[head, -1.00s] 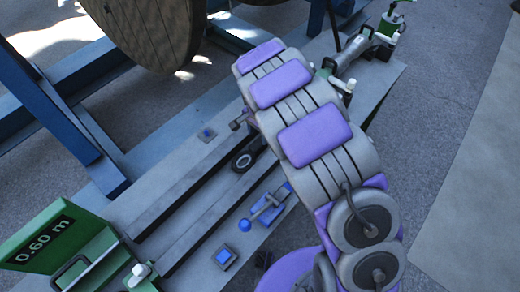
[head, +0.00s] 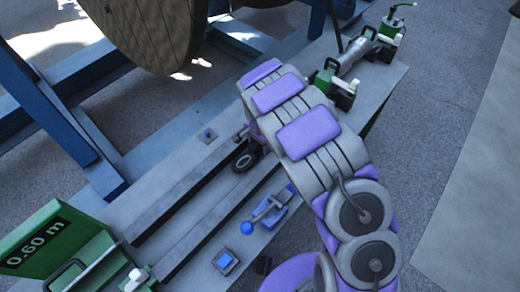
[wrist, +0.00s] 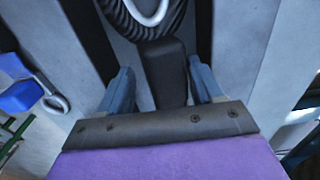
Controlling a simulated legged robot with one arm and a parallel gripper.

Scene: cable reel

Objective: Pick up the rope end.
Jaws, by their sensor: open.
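The rope end shows in the head view as a dark eye loop (head: 245,160) lying in the channel of the grey bench. In the wrist view the black loop (wrist: 145,15), with a pale metal ring inside, is at the top edge. A dark sleeve-like block (wrist: 163,70) runs from it toward me. My gripper (wrist: 161,88) is open, with one blue-grey finger on each side of the block. Small gaps seem to show on both sides; contact cannot be told. In the head view my arm hides the gripper.
The grey bench (head: 200,165) has raised rails along its channel. A blue lever clamp (head: 267,212) stands beside the channel. A green box marked 0.60 m (head: 45,238) is at the lower left. A wooden reel (head: 165,30) on blue beams stands behind.

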